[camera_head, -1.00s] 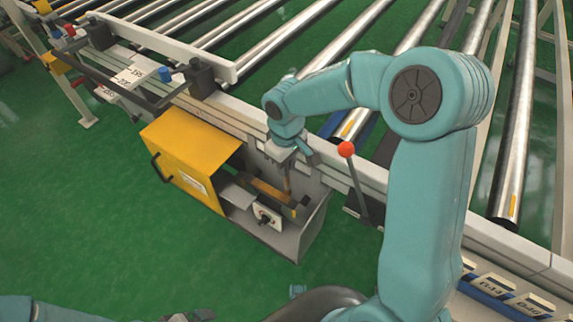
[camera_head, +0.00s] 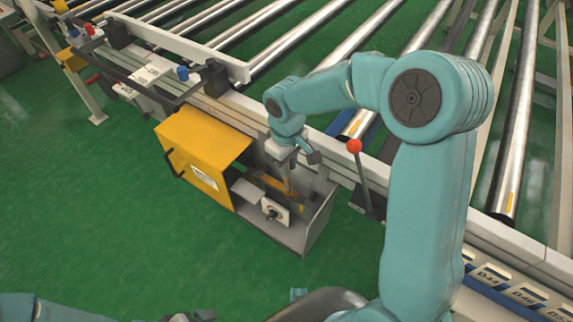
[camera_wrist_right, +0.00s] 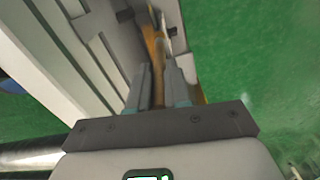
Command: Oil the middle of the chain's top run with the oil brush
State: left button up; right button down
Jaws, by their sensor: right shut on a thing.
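My right gripper (camera_head: 288,160) is over the open box on the side of the roller line. It points down and is shut on the oil brush, a slim brown stick (camera_head: 291,184) hanging into the box. In the right wrist view, the brown handle (camera_wrist_right: 158,92) lies between the two fingers. The chain is in the dim inside of the box, but I cannot make it out clearly. I cannot tell whether the brush tip touches it. My left gripper (camera_head: 192,316) shows only in part at the bottom edge, and its jaws are unclear.
The box's yellow cover (camera_head: 199,155) stands open at its left. A white switch plate with a black knob (camera_head: 272,212) is at the box front. A red-knobbed lever (camera_head: 354,146) stands close to the right of my gripper. Green floor in front is clear.

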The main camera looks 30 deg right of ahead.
jog(key=shift+r+p, duration=1.65)
jog(key=shift+r, duration=0.8)
jog(key=shift+f, duration=0.1)
jog(key=shift+m, duration=0.4)
